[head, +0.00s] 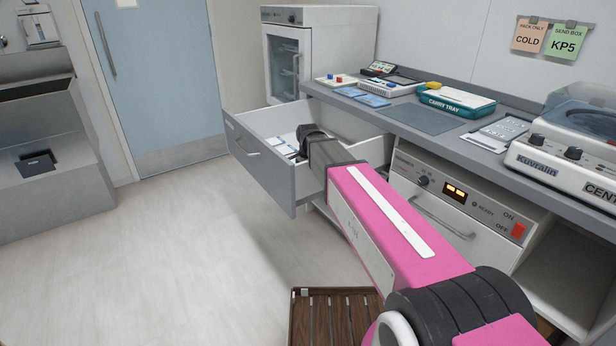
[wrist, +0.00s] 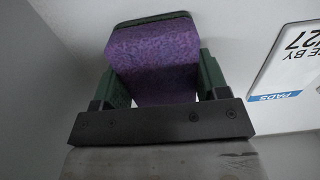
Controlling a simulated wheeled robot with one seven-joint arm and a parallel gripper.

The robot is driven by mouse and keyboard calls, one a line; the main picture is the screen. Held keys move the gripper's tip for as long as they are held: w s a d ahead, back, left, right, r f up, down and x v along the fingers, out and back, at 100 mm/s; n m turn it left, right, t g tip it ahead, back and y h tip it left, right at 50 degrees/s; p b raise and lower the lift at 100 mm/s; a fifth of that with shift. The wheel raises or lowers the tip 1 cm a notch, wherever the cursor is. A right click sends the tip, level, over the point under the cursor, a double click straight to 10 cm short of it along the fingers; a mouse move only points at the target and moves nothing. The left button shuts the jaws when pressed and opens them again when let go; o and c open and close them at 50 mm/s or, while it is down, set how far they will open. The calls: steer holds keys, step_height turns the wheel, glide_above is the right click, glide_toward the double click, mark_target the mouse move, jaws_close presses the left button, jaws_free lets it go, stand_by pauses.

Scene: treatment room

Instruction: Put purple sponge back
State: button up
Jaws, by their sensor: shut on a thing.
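The purple sponge (wrist: 155,62) shows in the wrist view with a dark layer along its far edge. It sits between the two green fingers of my gripper (wrist: 155,80), which is shut on it. In the head view my arm reaches into the open drawer (head: 262,170), and my gripper (head: 308,135) is inside or just over it. The sponge cannot be made out in the head view, as my wrist hides that spot. The drawer's pale floor lies behind the sponge in the wrist view.
White packets (head: 284,146) lie in the drawer left of my gripper; a pack marked PADS (wrist: 290,75) shows at right in the wrist view. The counter (head: 415,118) above holds a carry tray (head: 455,100) and a centrifuge (head: 570,150). A slatted wooden stool (head: 335,315) stands below my arm.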

steer(key=o, duration=0.9)
steer(key=shift+f, duration=0.15)
step_height(320, 180, up, 12)
steer(key=shift+r, duration=0.2)
